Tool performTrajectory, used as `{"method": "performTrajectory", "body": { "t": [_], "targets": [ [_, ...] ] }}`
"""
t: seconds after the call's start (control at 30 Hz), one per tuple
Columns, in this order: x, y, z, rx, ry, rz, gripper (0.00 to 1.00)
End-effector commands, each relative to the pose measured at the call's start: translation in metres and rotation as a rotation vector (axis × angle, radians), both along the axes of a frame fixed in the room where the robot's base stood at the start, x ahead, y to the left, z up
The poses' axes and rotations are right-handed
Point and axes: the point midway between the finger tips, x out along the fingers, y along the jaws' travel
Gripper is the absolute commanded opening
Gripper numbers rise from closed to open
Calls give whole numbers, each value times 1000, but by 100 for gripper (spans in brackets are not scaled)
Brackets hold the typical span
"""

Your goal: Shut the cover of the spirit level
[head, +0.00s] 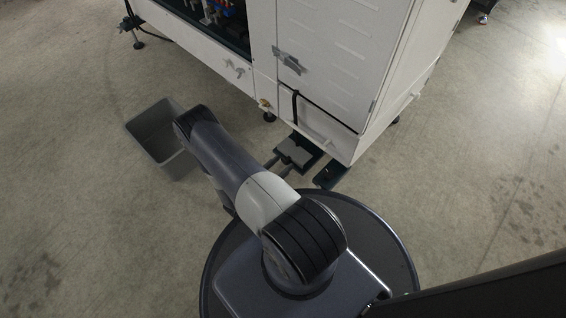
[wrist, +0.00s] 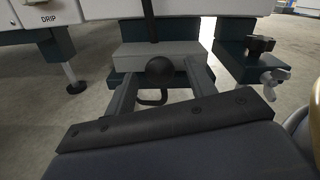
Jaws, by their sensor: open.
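I cannot make out the spirit level or its cover for sure in either view. In the wrist view, my gripper (wrist: 159,72) shows as two grey fingers reaching forward from a dark bar, spread apart with nothing held. A black ball knob (wrist: 160,67) shows between the fingers, with a black hook-like piece below it. Behind it is a grey block (wrist: 180,49) on a dark base, low at the machine; the block also shows in the head view (head: 295,152). I cannot tell the distance from fingers to knob. My gripper is not clearly visible in the head view.
The white machine cabinet (head: 325,45) fills the top middle. A grey open bin (head: 150,135) stands on the floor left of my arm. At right in the wrist view are a black star knob (wrist: 259,44) and a metal wing knob (wrist: 275,79). The floor at right is clear.

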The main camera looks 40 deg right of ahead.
Motion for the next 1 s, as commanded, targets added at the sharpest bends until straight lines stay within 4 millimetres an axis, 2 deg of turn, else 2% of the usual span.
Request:
{"method": "performTrajectory", "body": {
  "t": [0.23, 0.83, 1.0],
  "targets": [
    [0, 0, 0, 0, 0, 0, 51],
    [0, 0, 0, 0, 0, 0, 2],
    [0, 0, 0, 0, 0, 0, 0]
  ]
}}
